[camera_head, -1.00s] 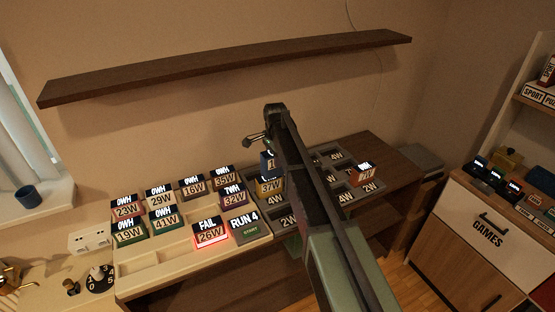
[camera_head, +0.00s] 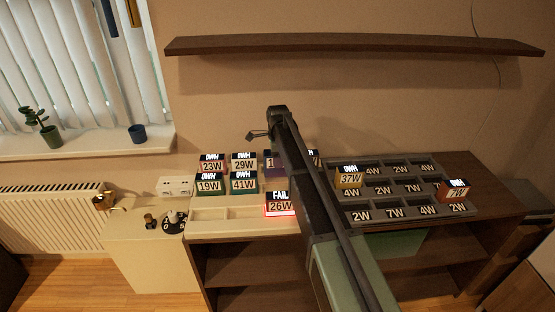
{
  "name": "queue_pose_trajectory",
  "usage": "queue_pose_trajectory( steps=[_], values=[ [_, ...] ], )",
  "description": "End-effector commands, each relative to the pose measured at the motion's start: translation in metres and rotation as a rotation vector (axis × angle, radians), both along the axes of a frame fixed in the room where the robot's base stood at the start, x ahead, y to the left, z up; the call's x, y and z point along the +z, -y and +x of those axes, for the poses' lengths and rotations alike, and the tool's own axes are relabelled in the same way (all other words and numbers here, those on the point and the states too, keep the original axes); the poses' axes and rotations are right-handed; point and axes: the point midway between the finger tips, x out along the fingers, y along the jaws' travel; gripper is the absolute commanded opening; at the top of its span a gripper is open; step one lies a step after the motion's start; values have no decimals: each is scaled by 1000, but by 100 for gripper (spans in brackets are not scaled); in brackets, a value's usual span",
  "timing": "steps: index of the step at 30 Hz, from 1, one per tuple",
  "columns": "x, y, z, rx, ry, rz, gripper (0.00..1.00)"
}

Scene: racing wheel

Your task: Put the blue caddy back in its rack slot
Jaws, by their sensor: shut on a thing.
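My gripper (camera_head: 260,135) is at the far end of my arm, above the back of the cream rack (camera_head: 237,230); its fingers are mostly hidden by the arm. It is shut on the blue caddy, which the arm hides now; a blue caddy showed under the wrist a second ago. The cream rack holds caddies marked 23W (camera_head: 212,168), 29W (camera_head: 243,165), 19W (camera_head: 209,187) and 41W (camera_head: 243,185), a partly hidden purple one (camera_head: 271,165), and a red-lit FAIL 26W caddy (camera_head: 280,206). The arm covers the rack's right part.
A grey rack (camera_head: 415,200) on the right holds a yellow 37W caddy (camera_head: 349,180) and a red caddy (camera_head: 455,193); its other visible slots look empty. A wall shelf (camera_head: 350,45) runs above. A knob unit (camera_head: 172,222) stands at left.

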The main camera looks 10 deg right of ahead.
Motion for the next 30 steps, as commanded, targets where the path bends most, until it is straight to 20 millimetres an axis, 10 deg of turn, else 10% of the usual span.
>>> queue_pose_trajectory(
  steps=[30],
  values=[
    [-92, 0, 0, 2, 0, 0, 3]
  ],
)
